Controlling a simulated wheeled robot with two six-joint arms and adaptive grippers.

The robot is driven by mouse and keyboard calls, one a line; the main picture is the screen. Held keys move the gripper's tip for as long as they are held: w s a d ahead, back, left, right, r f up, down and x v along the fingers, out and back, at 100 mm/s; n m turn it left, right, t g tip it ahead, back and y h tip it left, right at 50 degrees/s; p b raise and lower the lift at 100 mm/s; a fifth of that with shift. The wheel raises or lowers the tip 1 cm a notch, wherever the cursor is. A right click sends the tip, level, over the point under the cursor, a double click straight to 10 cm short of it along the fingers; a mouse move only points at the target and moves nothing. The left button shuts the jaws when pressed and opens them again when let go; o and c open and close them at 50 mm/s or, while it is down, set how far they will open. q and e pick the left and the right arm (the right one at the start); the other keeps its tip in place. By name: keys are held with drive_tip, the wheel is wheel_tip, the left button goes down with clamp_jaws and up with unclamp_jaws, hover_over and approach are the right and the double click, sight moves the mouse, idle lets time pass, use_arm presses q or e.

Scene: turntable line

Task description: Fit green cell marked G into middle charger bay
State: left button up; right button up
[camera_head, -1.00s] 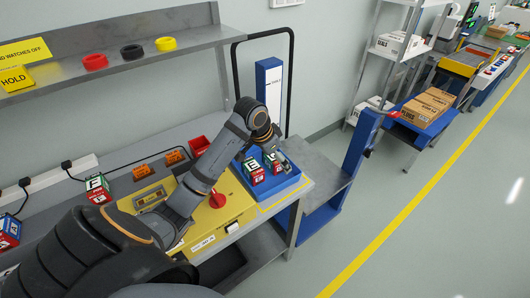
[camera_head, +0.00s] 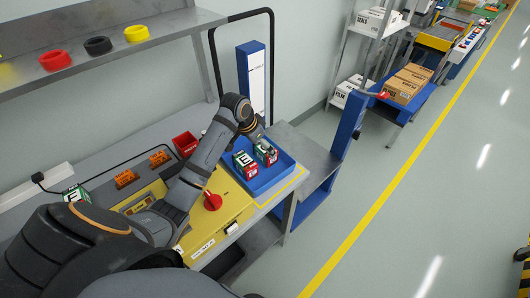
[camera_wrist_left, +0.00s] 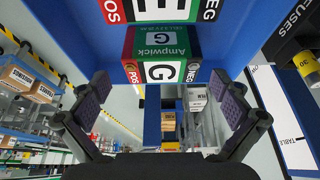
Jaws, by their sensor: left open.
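My left gripper (camera_head: 261,142) is at the G cell. In the wrist view its fingers (camera_wrist_left: 160,88) are spread wide, apart from the cell, with nothing held. I cannot make out the middle charger bay; my left arm covers part of the yellow station (camera_head: 232,211).
The station has a red knob (camera_head: 212,201). Two orange slotted holders (camera_head: 125,178) and a red bin (camera_head: 185,144) stand behind it. Another cell (camera_head: 75,193) sits left. A blue post (camera_head: 255,82) rises behind the tray; a shelf (camera_head: 110,65) overhangs the bench.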

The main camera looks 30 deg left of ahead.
use_arm(q)
drive_tip(key=x, duration=0.4)
drive_tip(key=shift+w+r, duration=0.1)
drive_tip(key=shift+w, duration=0.2)
drive_tip(key=shift+s+r, duration=0.1)
drive_tip(key=shift+c, duration=0.4)
drive_tip(key=c, duration=1.5)
